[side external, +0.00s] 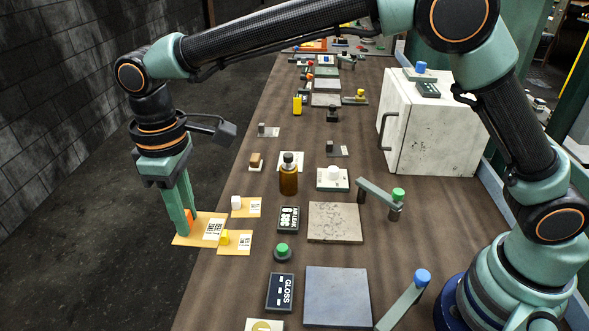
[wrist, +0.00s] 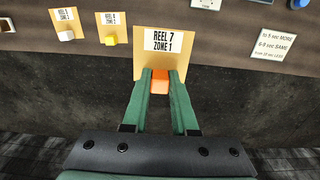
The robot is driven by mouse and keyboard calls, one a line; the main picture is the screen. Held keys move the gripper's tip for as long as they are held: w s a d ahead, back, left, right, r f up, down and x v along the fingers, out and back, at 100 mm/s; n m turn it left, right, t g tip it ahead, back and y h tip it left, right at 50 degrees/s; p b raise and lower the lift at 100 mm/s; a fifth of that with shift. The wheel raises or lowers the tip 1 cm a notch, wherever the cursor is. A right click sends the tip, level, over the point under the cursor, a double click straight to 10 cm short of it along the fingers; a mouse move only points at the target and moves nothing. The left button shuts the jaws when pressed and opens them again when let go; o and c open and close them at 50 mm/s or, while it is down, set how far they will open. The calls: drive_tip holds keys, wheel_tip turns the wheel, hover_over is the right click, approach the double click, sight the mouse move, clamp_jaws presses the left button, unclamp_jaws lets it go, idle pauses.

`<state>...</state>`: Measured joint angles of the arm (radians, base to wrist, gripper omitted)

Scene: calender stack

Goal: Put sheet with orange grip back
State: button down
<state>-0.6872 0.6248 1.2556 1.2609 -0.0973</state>
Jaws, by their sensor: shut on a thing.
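The sheet with orange grip (side external: 207,229) is a tan card with a white label at the left edge of the table. In the wrist view the label of this sheet (wrist: 146,67) reads "REEL 7 ZONE 1". My gripper (side external: 187,226) points down and is shut on the orange grip (wrist: 159,80). Part of the sheet reaches out past the table edge over the dark floor. I cannot tell whether the sheet touches the table. The green fingers (wrist: 160,88) hide the sides of the grip.
A sheet with white grip (side external: 249,208) and a sheet with yellow grip (side external: 236,247) lie close by. An amber bottle (side external: 288,181), a stone tile (side external: 335,223), a blue-grey tile (side external: 337,296) and a white cabinet (side external: 432,130) stand on the brown table (side external: 230,290).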

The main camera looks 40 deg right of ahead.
sight(209, 289)
wheel_tip(209, 289, down, 17)
drive_tip(key=shift+f, duration=0.1)
idle(0.4)
drive_tip(key=shift+f, duration=0.1)
drive_tip(key=c, duration=0.7)
unclamp_jaws()
